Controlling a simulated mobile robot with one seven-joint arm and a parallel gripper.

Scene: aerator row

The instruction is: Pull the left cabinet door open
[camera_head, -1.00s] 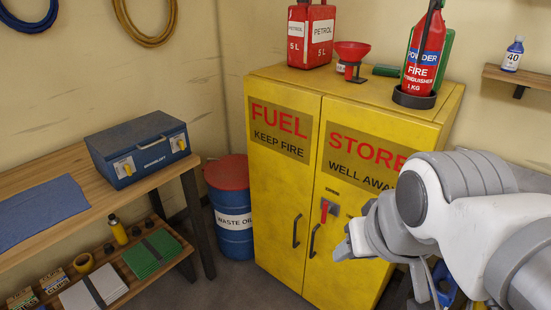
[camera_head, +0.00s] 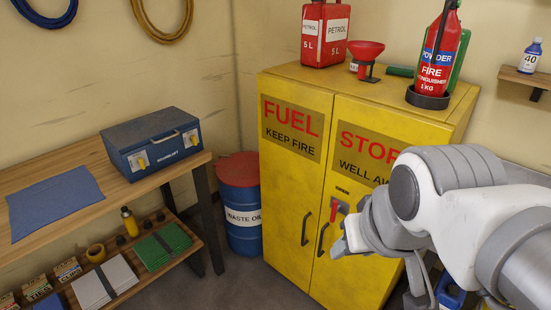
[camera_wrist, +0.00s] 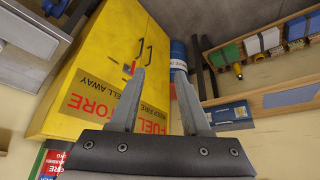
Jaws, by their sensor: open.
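The yellow cabinet's left door (camera_head: 290,180), marked FUEL, KEEP FIRE, is shut. Its dark vertical handle (camera_head: 305,229) is low near the middle seam and clear of my gripper. The right door (camera_head: 350,205) is also shut, with its own handle (camera_head: 322,240) and a red lever latch (camera_head: 335,213) above it. My gripper (camera_head: 345,243) is in front of the right door, just right of that handle. In the wrist view my gripper (camera_wrist: 160,72) is open and empty; the left door's handle (camera_wrist: 149,55) appears beyond the fingertips.
A blue waste oil drum (camera_head: 240,200) with a red lid stands left of the cabinet. A wooden bench (camera_head: 100,165) with a blue toolbox (camera_head: 150,150) is further left. A petrol can (camera_head: 325,35), red funnel (camera_head: 366,52) and extinguisher (camera_head: 438,60) stand on the cabinet. Bare floor lies before it.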

